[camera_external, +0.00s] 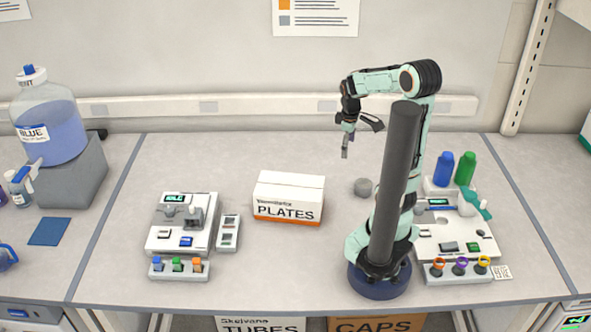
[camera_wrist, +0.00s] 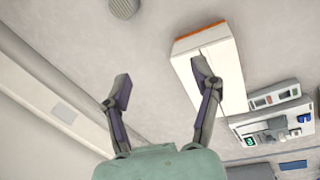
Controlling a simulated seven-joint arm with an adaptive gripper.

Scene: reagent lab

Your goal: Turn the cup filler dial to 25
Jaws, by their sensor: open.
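My gripper (camera_external: 346,148) is raised above the back of the table, pointing down, and holds nothing. In the wrist view its two fingers (camera_wrist: 162,82) are spread wide with bare table between them. A white machine (camera_external: 180,226) with a green display and grey parts on top stands left of centre; part of it shows at the right of the wrist view (camera_wrist: 275,135). Another white machine (camera_external: 455,245) stands to the right, partly behind my arm. I cannot tell which is the cup filler. No dial or number is readable.
A white PLATES box (camera_external: 288,197) stands mid-table; its corner lies near one finger in the wrist view. A small grey round object (camera_external: 363,187) sits behind my arm. Small coloured-top vials stand before both machines. A large BLUE bottle (camera_external: 50,125) stands far left. The back-centre table is clear.

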